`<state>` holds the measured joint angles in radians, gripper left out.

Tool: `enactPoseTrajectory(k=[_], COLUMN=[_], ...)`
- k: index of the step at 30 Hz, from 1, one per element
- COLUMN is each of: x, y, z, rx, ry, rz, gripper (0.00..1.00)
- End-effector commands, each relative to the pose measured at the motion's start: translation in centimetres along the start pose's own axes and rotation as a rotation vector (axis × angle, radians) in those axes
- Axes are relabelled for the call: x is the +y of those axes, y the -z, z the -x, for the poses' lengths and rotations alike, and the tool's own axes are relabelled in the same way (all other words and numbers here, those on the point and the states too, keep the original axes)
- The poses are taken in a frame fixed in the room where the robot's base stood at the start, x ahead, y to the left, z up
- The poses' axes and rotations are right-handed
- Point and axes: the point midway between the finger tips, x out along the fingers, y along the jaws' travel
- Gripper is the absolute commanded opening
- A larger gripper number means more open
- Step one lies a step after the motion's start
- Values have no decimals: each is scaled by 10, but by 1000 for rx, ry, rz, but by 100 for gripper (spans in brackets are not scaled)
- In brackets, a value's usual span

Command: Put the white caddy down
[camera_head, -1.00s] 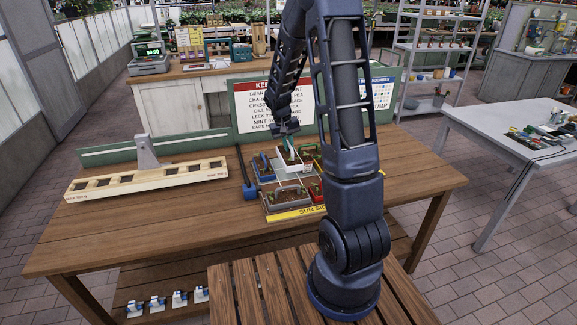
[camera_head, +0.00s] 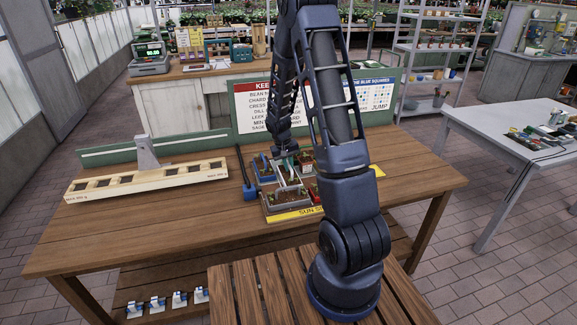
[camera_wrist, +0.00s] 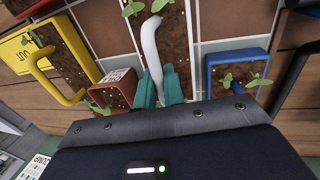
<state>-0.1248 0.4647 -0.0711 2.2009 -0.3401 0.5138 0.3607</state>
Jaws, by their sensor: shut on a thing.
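The white caddy (camera_wrist: 152,48) holds soil and small seedlings. In the wrist view its white handle stands between the teal fingertips of my gripper (camera_wrist: 157,88), which are shut on it. In the head view the white caddy (camera_head: 289,180) is low among the other caddies on the workbench, with my gripper (camera_head: 288,163) above it. My arm hides part of this area. I cannot tell whether the caddy's base touches the board.
A blue caddy (camera_wrist: 237,72) is to the right in the wrist view; a yellow caddy (camera_wrist: 62,65) and a small red-brown caddy (camera_wrist: 116,88) are to the left. A grey caddy (camera_head: 290,198) sits in front.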

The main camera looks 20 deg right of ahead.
Motion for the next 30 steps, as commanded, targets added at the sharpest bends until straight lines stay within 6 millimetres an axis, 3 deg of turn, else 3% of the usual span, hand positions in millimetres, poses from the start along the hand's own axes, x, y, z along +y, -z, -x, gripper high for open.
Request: enactPoseTrajectory(k=[6, 7, 9, 10, 22, 30], x=[-1, 0, 0, 0, 0, 0], y=[0, 0, 0, 0, 0, 1], z=[-3, -2, -2, -2, 5, 46], rx=[0, 0, 0, 0, 2, 5], ry=[0, 0, 0, 0, 1, 0], rz=[0, 0, 0, 0, -1, 0], gripper=[0, 16, 30, 32, 32, 32])
